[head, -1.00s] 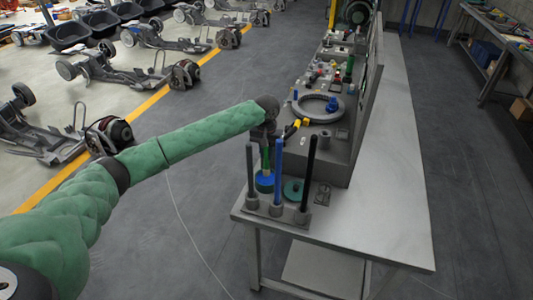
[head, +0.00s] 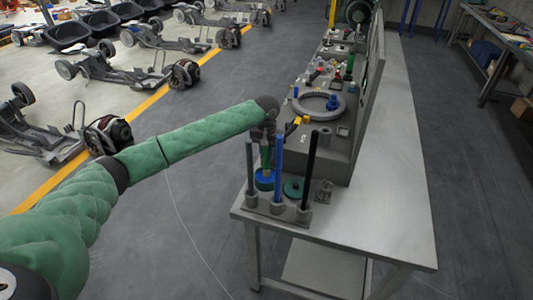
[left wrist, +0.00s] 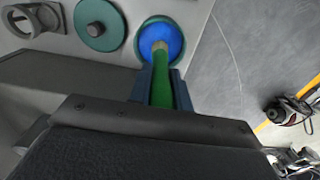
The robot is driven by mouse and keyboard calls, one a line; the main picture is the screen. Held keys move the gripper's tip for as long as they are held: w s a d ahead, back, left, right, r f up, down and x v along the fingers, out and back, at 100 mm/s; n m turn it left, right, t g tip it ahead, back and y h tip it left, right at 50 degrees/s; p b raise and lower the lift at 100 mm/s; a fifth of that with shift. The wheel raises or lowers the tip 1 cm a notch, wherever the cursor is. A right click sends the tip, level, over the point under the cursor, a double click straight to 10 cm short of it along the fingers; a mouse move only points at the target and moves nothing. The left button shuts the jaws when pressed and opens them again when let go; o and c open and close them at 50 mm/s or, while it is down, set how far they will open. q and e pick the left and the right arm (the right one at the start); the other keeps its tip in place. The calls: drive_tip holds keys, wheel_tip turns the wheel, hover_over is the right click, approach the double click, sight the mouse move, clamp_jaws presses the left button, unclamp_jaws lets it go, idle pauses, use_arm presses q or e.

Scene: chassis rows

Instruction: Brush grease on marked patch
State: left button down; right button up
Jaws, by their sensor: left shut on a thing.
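My left gripper (head: 267,146) is above the near end of the bench, shut on the green handle of a brush (left wrist: 165,92). The brush points down, and its tan tip overlaps the blue grease (left wrist: 163,42) in a round teal tin (left wrist: 141,34) in the left wrist view; whether it touches the grease is unclear. The tin also shows in the head view (head: 264,183). A teal lid with a knob (head: 293,188) lies beside it. I cannot make out a marked patch. My right gripper is not in view.
A holder (head: 278,208) with three upright rods stands at the bench's near edge, in front of the tin. A grey block (head: 332,150) behind carries a large grey ring (head: 301,107) and small parts. The bench top (head: 388,195) is clear at right.

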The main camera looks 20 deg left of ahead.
use_arm(q)
drive_tip(key=shift+f, duration=0.15)
idle(0.5)
drive_tip(key=shift+f, duration=0.2)
drive_tip(key=shift+f, duration=0.1)
idle(0.5)
drive_tip(key=shift+s+f+p, duration=0.1)
drive_tip(key=shift+p, duration=0.5)
idle(2.5)
